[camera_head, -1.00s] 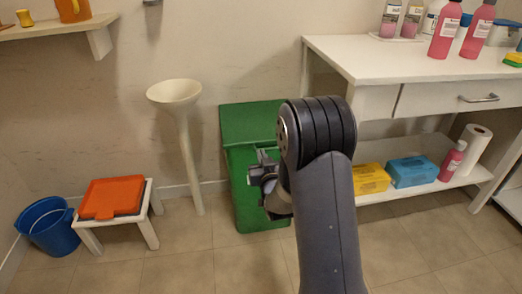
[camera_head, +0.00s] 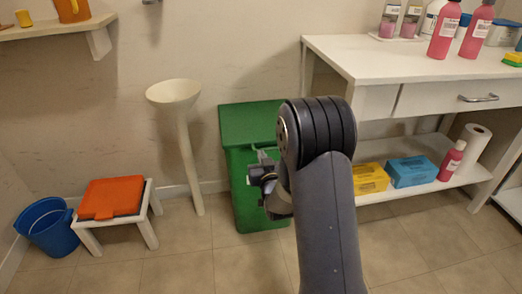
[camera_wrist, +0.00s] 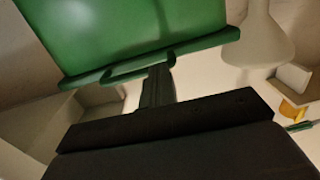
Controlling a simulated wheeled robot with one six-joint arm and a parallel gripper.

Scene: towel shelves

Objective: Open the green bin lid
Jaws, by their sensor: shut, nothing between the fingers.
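The green bin (camera_head: 240,190) stands on the floor against the back wall, left of the white table. Its green lid (camera_head: 250,122) lies across the top and looks closed in the head view. My gripper (camera_head: 264,157) is at the bin's upper front, partly hidden by my own arm. In the wrist view, the green lid (camera_wrist: 125,25) fills the top, with a green handle (camera_wrist: 135,65) along its edge. My gripper (camera_wrist: 157,75) is shut and empty, its fingertips right at the handle. I cannot tell whether they touch it.
A cream pedestal (camera_head: 186,140) stands just left of the bin. Further left are a white stool (camera_head: 150,235) with an orange item on top (camera_head: 112,196) and a blue bucket (camera_head: 48,228). The white table (camera_head: 400,60) is at right. The floor in front is clear.

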